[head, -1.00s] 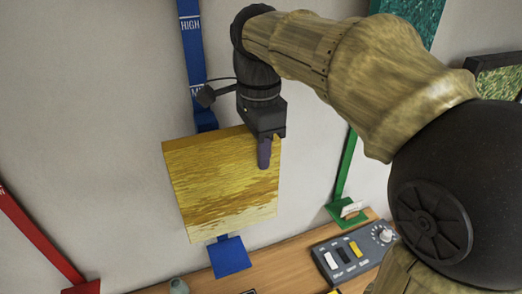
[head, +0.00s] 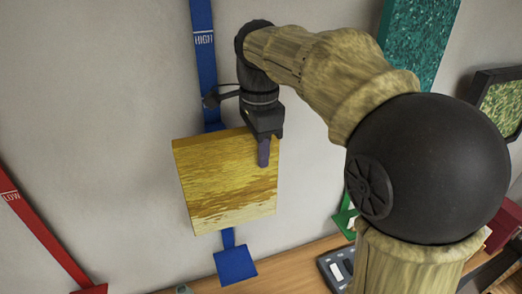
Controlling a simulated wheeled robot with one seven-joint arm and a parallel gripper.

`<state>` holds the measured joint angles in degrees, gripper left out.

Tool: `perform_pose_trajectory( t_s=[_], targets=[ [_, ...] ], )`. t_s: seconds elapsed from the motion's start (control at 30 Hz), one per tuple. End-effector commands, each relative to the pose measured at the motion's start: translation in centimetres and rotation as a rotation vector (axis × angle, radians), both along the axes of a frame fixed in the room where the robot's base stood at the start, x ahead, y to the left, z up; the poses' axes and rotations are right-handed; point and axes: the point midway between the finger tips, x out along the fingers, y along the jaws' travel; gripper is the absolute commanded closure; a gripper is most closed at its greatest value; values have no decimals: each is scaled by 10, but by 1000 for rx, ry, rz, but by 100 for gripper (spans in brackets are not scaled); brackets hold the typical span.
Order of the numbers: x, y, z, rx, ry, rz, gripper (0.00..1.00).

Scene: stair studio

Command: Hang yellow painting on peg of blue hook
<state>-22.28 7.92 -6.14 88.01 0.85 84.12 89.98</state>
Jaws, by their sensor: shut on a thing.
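The yellow painting (head: 225,190) is a thick square canvas with streaked yellow and brown tones. My gripper (head: 263,152) is shut on its upper right edge and holds it upright, slightly tilted, in front of the blue hook strip. The blue hook (head: 206,75) is a tall blue strip on the wall marked HIGH. Part of it shows just above the painting, and its blue foot (head: 235,265) shows below. The painting hides the middle of the strip. I cannot tell whether the painting touches a peg.
A red strip (head: 40,230) marked LOW stands at the left. A green strip foot (head: 343,215), a teal painting (head: 420,40) and a framed picture (head: 500,105) are at the right. A wooden shelf (head: 290,262) with a control box (head: 335,268) lies below.

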Motion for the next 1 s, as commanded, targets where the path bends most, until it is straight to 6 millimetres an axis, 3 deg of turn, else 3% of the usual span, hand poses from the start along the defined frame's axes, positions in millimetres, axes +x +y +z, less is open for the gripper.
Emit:
perform_pose_trajectory(
  t_s=[0.57,1.0],
  targets=[
    [27,7,-2,0,0,0,100],
    [28,6,-13,0,-1,-3,100]
  ],
)
